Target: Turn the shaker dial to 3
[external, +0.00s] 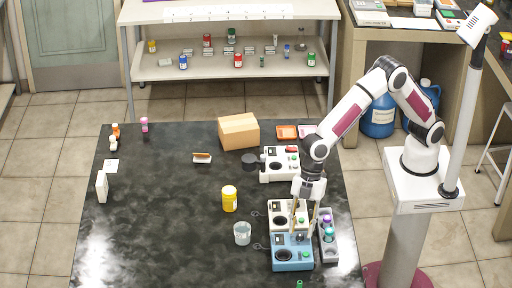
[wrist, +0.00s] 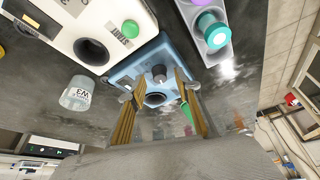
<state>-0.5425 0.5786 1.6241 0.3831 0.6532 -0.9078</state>
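A blue bench device (external: 292,264) stands near the right front of the black table. It has a dark round well and a small grey dial (wrist: 158,73), which shows in the wrist view. I cannot read the dial's setting or tell whether this device is the shaker. My gripper (wrist: 154,85) points down over the blue device, with its two tan fingers apart and the dial between or just beyond their tips. Contact cannot be told. In the external view my gripper (external: 306,225) partly hides the device's top. A white device (external: 282,208) with a green button stands directly behind the blue one.
A grey rack (external: 328,256) with purple- and teal-capped bottles stands close on the right. A clear beaker (external: 242,234) and a yellow jar (external: 229,199) stand to the left. Another white device (external: 281,165) is farther back. The table's left middle is clear.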

